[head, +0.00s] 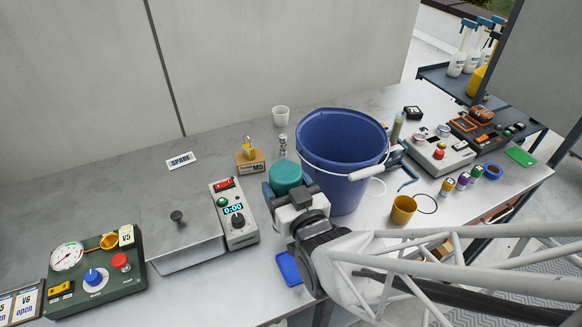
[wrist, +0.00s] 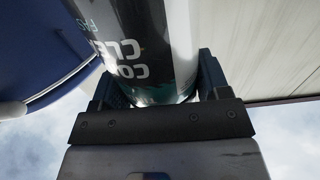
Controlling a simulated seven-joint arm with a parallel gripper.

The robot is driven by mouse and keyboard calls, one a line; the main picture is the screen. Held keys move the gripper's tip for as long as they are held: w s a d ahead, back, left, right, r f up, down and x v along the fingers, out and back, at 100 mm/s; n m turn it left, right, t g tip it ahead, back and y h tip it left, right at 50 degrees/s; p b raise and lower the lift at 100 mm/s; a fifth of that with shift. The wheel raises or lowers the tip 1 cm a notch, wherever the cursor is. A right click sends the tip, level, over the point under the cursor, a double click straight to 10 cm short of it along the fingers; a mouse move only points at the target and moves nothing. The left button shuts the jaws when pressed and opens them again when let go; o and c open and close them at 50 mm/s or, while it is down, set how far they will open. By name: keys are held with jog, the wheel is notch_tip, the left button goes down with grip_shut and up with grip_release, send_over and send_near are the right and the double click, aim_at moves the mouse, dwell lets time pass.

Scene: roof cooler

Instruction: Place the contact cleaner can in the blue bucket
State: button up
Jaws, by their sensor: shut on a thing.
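The contact cleaner can (wrist: 138,42) is between my gripper's jaws; its black and white label with partly readable letters fills the middle of the wrist view. In the head view only the can's teal top (head: 286,175) shows, above my gripper (head: 287,192). My gripper is shut on the can. The blue bucket (head: 340,150) stands upright on the bench just right of and behind the can, with its white handle lowered over the front. Its rim and side also show at the left of the wrist view (wrist: 35,50). The can is outside the bucket, beside its left wall. The bucket's floor is hidden.
A grey timer box (head: 234,215) and a padlock on a wooden block (head: 250,158) are left of my gripper. A yellow cup (head: 403,209) and a grey control box (head: 438,153) are right of the bucket. A blue sponge-like block (head: 288,268) lies in front.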

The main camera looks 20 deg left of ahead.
notch_tip(320, 180, down, 2)
jog(key=shift+f, duration=0.1)
dwell(0.4)
jog(key=f+x, duration=0.1)
jog(key=x, duration=1.5)
jog(key=shift+w+f, duration=0.2)
jog(key=shift+f, duration=0.05)
jog(key=shift+d+f, duration=0.1)
jog(key=shift+f, duration=0.05)
jog(key=shift+f, duration=1.8)
